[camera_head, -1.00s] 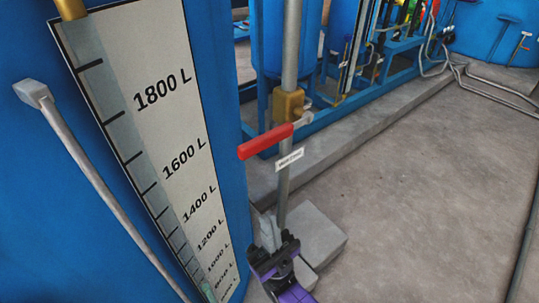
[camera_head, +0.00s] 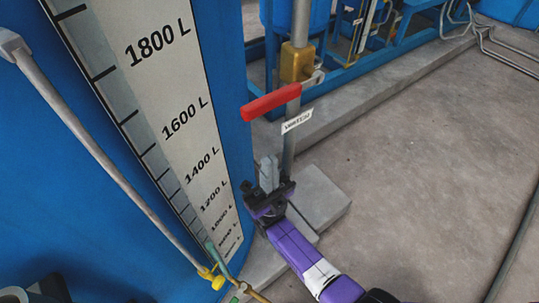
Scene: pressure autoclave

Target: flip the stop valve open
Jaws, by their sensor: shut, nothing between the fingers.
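The stop valve has a red lever handle (camera_head: 271,102) and a brass body (camera_head: 297,62) on a vertical grey pipe (camera_head: 289,145). The handle sticks out to the left of the pipe, roughly level and across it. A small white label (camera_head: 297,121) hangs just below the handle. My gripper (camera_head: 267,172) is below the handle, in front of the lower pipe, pointing up, with a visible gap to the handle. It looks shut and holds nothing. My purple arm reaches up to it from the lower right.
A blue tank with a white litre scale (camera_head: 165,110) stands close on the left. A grey rod (camera_head: 100,150) runs down to a yellow fitting (camera_head: 214,278). A concrete block (camera_head: 320,200) sits at the pipe's foot. The floor (camera_head: 430,160) on the right is open.

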